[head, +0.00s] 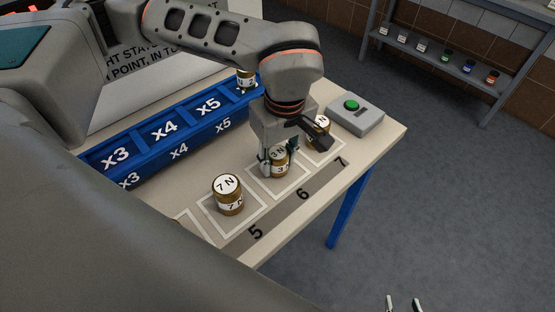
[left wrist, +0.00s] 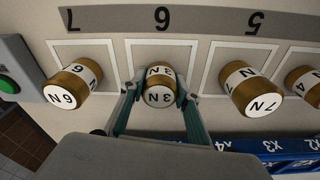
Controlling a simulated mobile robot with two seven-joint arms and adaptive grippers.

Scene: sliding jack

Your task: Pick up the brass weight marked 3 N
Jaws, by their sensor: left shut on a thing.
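The brass weight marked 3 N (head: 279,161) stands upright on the white-outlined square numbered 6. It also shows in the left wrist view (left wrist: 160,96) between the fingers. My left gripper (head: 279,154) reaches down from above and is shut on this weight, one finger on each side. The weight appears to be still on its square; I see no clear gap beneath it. My right gripper (head: 404,304) shows only its two fingertips at the bottom edge of the head view, apart and empty, over the floor.
A 7 N weight (head: 228,195) stands on square 5 and a 6 N weight (left wrist: 73,87) on square 7, close on either side. A 4 N weight (left wrist: 302,87) is beyond. A blue tray (head: 172,150) lies behind. A green-button box (head: 354,114) sits at the table's right.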

